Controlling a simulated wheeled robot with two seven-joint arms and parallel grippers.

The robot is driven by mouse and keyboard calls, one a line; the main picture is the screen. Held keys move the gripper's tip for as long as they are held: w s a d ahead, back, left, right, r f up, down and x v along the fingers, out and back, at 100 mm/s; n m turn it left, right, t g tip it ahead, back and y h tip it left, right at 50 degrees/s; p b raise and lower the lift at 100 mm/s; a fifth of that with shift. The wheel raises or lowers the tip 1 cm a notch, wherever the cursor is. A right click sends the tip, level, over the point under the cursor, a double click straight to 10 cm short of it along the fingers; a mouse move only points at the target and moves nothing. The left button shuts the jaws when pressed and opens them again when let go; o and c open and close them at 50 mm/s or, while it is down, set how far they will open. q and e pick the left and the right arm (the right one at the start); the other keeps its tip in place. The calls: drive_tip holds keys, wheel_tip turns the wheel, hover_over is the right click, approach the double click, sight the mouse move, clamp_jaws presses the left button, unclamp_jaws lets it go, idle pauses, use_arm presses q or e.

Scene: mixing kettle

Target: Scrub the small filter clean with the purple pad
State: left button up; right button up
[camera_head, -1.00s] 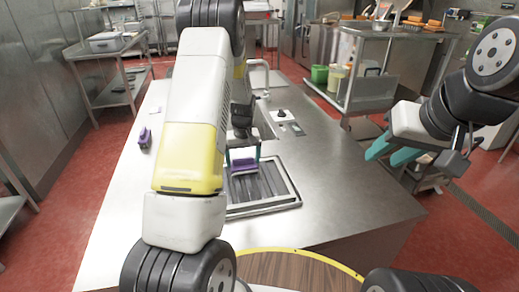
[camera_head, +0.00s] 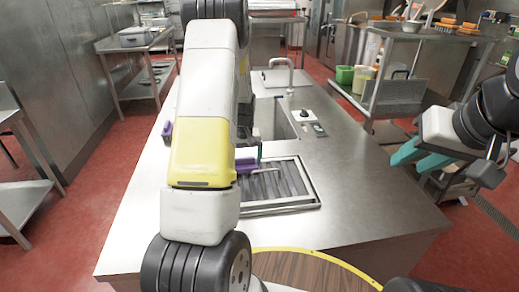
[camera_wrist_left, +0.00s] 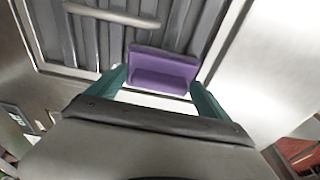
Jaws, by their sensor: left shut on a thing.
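The small filter (camera_head: 300,204) is a silver metal frame with slanted slats. It lies flat on the steel counter, partly hidden behind my left arm. It also shows in the left wrist view (camera_wrist_left: 200,22), with a handle bar across it. My left gripper (camera_wrist_left: 158,88) is shut on the purple pad (camera_wrist_left: 162,70), held between its teal fingers at the filter's slats near one edge. I cannot tell whether the pad touches the slats. In the head view the pad (camera_head: 246,165) is mostly hidden by my arm. My right gripper (camera_head: 408,158) has teal fingers spread apart, empty, right of the counter.
A second purple thing (camera_head: 167,131) stands at the counter's left edge. A sink with a faucet (camera_head: 286,68) is at the counter's back. The counter (camera_head: 375,205) right of the filter is clear. A steel cart with a green container (camera_head: 345,75) stands beyond.

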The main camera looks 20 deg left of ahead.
use_arm(q)
drive_tip(key=shift+r, duration=4.55)
